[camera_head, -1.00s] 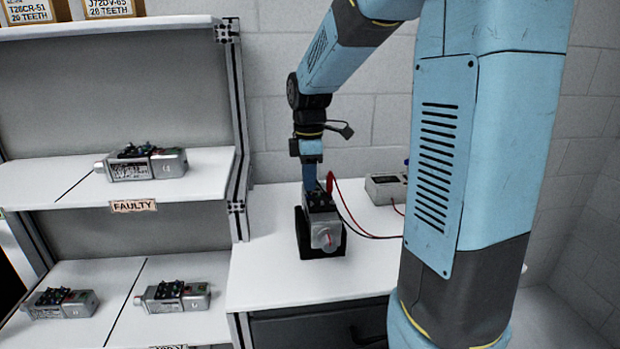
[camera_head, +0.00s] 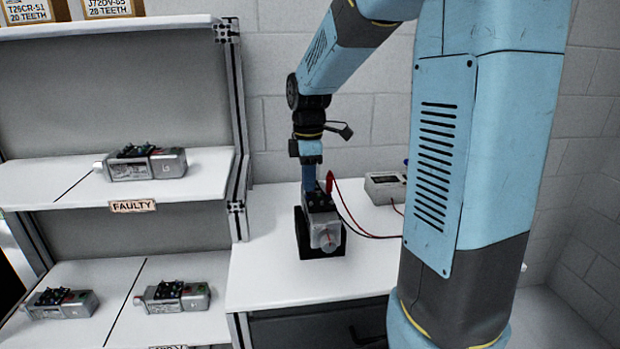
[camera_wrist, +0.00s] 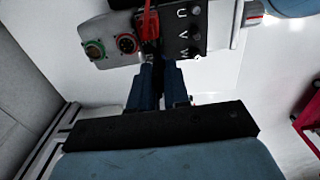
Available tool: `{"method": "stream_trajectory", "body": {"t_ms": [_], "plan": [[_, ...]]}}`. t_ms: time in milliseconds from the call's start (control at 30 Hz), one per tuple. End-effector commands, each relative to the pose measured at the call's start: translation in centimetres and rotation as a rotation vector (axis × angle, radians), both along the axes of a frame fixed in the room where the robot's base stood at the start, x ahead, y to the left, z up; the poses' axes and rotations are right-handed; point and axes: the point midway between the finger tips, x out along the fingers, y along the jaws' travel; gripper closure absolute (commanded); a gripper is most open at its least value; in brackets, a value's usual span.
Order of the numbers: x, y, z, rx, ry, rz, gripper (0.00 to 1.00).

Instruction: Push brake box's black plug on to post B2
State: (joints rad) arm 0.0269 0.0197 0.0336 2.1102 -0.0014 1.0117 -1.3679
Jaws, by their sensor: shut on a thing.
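A grey servo motor (camera_head: 326,236) sits in a black stand on the white bench. Its terminal block (camera_wrist: 183,30), marked U, V, W, shows at the top of the wrist view. Beside it are a green-ringed post (camera_wrist: 95,49) and a red-ringed post (camera_wrist: 127,43). The brake box (camera_head: 386,187) stands behind to the right, with a red and a black lead. The red plug (camera_head: 330,182) is upright at the motor; its red body (camera_wrist: 149,26) also shows in the wrist view. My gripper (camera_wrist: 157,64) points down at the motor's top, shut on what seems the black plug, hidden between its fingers.
Shelves on the left hold more motors: one (camera_head: 147,163) above the FAULTY label (camera_head: 133,206), and two lower (camera_head: 62,303) (camera_head: 172,296). A shelf upright (camera_head: 238,130) stands left of the bench. The bench front is clear.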

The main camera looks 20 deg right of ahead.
Motion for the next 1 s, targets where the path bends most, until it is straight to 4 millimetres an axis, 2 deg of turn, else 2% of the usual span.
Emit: {"method": "stream_trajectory", "body": {"t_ms": [100,133,433,833,1000], "plan": [[0.0,0.01,-0.03,0.0,0.0,0.0,1.0],[-0.01,0.01,-0.04,0.0,0.0,0.0,0.83],[-0.01,0.01,-0.03,0.0,0.0,0.0,0.54],[0.0,0.02,0.03,0.0,0.0,0.0,0.54],[0.03,0.01,0.87,0.0,-0.002,0.0,0.54]]}}
